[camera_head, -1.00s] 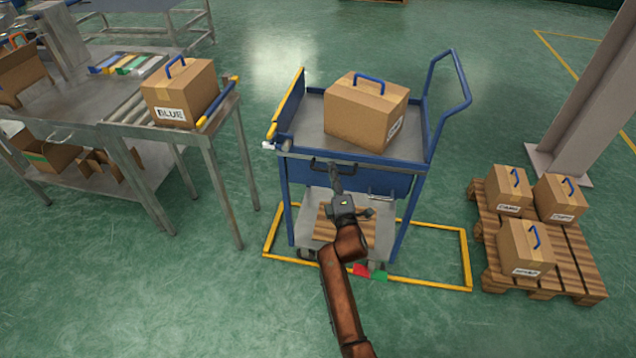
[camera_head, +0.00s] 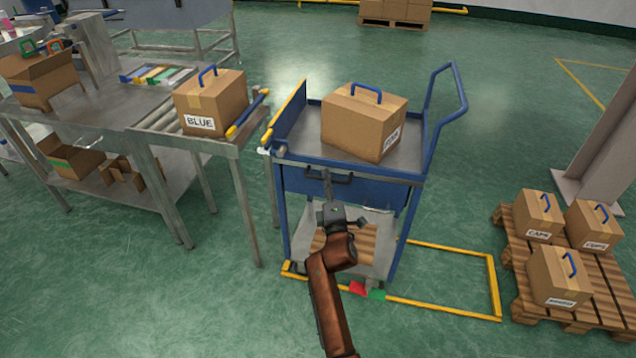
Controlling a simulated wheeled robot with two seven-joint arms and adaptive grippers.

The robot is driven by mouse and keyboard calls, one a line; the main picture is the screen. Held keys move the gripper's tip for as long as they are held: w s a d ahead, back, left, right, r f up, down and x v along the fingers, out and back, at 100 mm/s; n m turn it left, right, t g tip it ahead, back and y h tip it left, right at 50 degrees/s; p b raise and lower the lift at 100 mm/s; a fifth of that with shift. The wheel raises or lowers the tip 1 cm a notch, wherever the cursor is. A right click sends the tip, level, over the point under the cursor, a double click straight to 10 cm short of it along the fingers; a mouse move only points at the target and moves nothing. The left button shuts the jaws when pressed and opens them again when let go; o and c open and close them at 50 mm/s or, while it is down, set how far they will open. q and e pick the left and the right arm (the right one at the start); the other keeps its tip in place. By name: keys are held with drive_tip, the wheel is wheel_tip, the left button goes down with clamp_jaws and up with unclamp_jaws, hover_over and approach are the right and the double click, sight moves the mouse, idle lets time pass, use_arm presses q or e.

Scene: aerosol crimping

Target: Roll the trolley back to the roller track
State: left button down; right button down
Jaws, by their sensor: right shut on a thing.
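The blue trolley (camera_head: 350,187) stands right of the roller track, with a narrow gap between them. A cardboard box with a blue handle (camera_head: 360,122) rides on its top deck. My right gripper (camera_head: 328,182) is shut on the trolley's dark front handle (camera_head: 343,178); the fingertips are small in this view. The roller track (camera_head: 160,117) is at the end of the steel table and carries a box labelled BLUE (camera_head: 211,103). A yellow and blue bar (camera_head: 248,113) lies across the track's trolley-side end. My left gripper is not in view.
A yellow floor frame (camera_head: 494,285) lies under and right of the trolley. Red (camera_head: 358,288) and green (camera_head: 377,294) pieces show by the trolley's base. A pallet (camera_head: 520,262) with boxes stands at the right, near a grey column (camera_head: 605,130). Green floor behind the trolley is clear.

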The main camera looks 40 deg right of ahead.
drive_tip(key=shift+w+a+r, duration=0.1)
drive_tip(key=shift+w+r, duration=0.05)
drive_tip(key=c, duration=2.2)
unclamp_jaws()
drive_tip(key=shift+w, duration=0.15)
drive_tip(key=shift+o, duration=0.9)
drive_tip(key=v, duration=1.2)
